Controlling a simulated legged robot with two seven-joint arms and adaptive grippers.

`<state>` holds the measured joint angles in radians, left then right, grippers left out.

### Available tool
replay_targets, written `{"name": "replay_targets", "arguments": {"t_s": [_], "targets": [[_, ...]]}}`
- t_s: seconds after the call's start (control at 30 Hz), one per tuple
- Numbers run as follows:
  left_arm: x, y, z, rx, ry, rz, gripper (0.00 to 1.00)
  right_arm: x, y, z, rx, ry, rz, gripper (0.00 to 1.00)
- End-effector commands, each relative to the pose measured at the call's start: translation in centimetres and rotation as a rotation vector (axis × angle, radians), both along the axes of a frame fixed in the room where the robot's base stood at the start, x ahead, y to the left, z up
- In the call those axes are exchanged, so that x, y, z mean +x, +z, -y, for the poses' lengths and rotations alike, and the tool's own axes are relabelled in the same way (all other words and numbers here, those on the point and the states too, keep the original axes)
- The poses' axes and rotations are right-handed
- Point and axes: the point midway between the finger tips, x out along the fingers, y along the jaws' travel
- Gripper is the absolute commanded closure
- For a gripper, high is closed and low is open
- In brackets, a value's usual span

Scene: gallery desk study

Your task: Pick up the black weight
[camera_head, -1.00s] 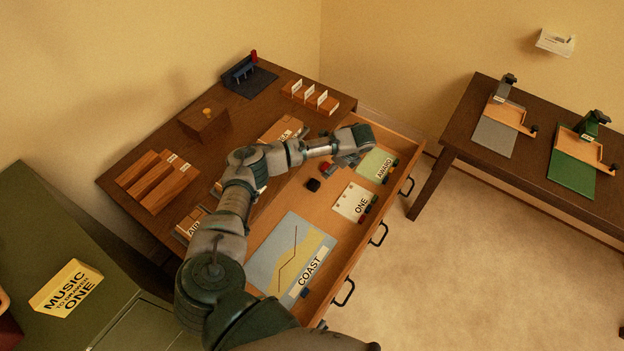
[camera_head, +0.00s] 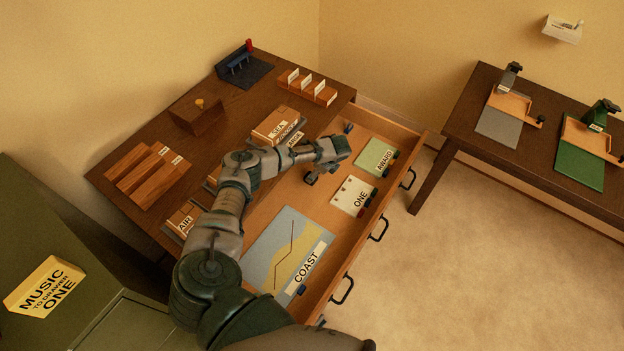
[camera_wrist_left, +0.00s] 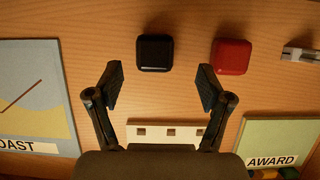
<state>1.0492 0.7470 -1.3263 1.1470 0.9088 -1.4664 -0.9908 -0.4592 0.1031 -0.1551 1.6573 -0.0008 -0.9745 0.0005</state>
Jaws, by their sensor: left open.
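The black weight (camera_wrist_left: 155,53) is a small dark rounded block on the wooden drawer floor (camera_wrist_left: 90,75). In the left wrist view it sits just beyond the fingertips, between their lines. My left gripper (camera_wrist_left: 160,88) is open and empty, with a finger to either side and a gap before the weight. In the head view my left gripper (camera_head: 313,177) hangs over the middle of the open drawer and hides the weight. A red block (camera_wrist_left: 231,56) lies right of the black one. My right gripper is not in view.
The drawer also holds the COAST sheet (camera_head: 282,250), the ONE card (camera_head: 352,194) and the AWARD card (camera_head: 375,157). A metal piece (camera_wrist_left: 300,54) lies beyond the red block. The drawer front (camera_head: 390,200) bounds the right side. A second table (camera_head: 470,140) stands at right.

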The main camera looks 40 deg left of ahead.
Motion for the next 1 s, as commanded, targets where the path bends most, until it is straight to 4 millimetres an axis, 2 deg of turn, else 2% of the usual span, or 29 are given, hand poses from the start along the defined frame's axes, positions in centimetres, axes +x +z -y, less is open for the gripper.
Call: {"name": "replay_targets", "arguments": {"t_s": [0.2,0.3,0.57,0.6,0.9,1.0], "targets": [[-0.8,-3.3,-1.3,0.002,0.003,-0.004,0.21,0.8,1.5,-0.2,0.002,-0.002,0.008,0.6],[-0.8,-4.4,-1.7,0.002,0.002,-0.004,0.21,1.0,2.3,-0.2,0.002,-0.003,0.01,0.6],[-0.8,-4.5,-1.8,0.003,0.002,-0.002,0.21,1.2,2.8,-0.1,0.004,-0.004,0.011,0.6],[-0.8,-4.5,-1.8,0.003,0.002,-0.002,0.23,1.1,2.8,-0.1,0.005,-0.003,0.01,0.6],[-0.8,-4.6,-1.9,0.001,0.001,-0.003,0.98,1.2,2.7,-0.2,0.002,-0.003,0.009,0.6],[-0.7,-4.5,-1.9,0.001,0.002,-0.002,1.0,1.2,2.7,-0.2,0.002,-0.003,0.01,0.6]]}}
